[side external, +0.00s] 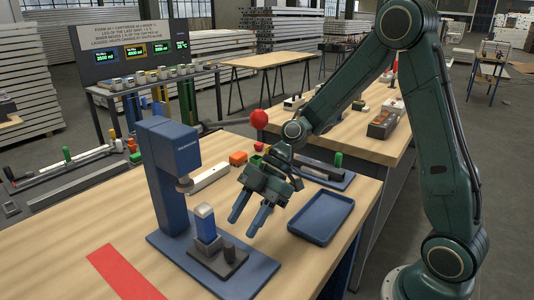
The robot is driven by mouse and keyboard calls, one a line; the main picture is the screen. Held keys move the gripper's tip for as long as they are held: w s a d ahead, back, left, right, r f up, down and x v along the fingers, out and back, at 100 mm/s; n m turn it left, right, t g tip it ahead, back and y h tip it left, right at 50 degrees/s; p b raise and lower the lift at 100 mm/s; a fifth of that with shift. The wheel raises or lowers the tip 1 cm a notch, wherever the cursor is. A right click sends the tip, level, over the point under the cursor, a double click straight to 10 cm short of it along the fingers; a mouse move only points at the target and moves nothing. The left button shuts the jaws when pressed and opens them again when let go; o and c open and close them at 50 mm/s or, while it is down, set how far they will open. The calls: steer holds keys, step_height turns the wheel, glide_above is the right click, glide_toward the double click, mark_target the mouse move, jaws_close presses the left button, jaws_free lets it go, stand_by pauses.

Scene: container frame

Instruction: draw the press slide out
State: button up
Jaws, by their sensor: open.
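The blue press (172,170) stands upright on a blue base plate (258,270) on the wooden table. Its dark grey slide (224,259) lies low on the base plate, to the right of and in front of the column. A blue block with a pale top (205,222) stands upright on the slide under the press head, and a short dark knob (229,251) stands beside it. My gripper (249,221) is open and empty, its two fingers pointing down and left, above and to the right of the slide, apparently apart from it.
An empty blue tray (322,218) lies right of my gripper. A red strip (122,273) marks the table's front left. A white bar (208,178), an orange block (238,158) and a red ball (259,119) are behind. The table's left part is mostly clear.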

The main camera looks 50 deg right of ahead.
mark_target(231, 244)
steer(key=shift+x, duration=3.5)
jaws_close()
